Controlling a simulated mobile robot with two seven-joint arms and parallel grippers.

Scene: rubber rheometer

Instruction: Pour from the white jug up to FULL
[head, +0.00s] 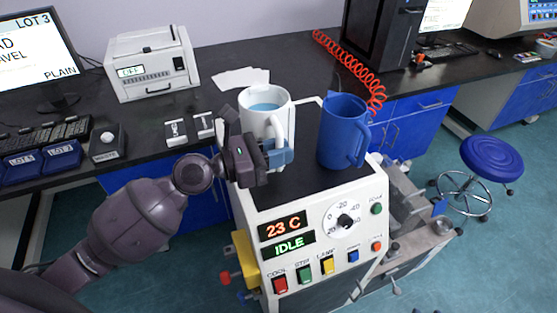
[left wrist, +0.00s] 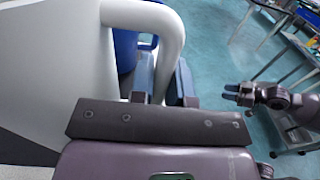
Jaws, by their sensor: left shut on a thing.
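The white jug (head: 284,106) stands upright on the black top of the rheometer and holds blue liquid. My left gripper (head: 279,153) is shut on its handle, at the near side of the jug. In the left wrist view the white handle (left wrist: 172,40) rises past the gripper fingers (left wrist: 166,85). A blue jug (head: 343,125) stands upright to the right, apart from the white one; its inside cannot be made out. No FULL mark is readable. My right gripper (left wrist: 229,93) shows small in the left wrist view, apart from both jugs, its fingertips apart and empty.
The rheometer (head: 318,222) shows 23 C and IDLE, with a dial and coloured switches in front. A red coiled hose (head: 350,66) hangs behind the blue jug. A white printer-like device (head: 150,65) stands on the back bench. A blue stool (head: 491,160) is at right.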

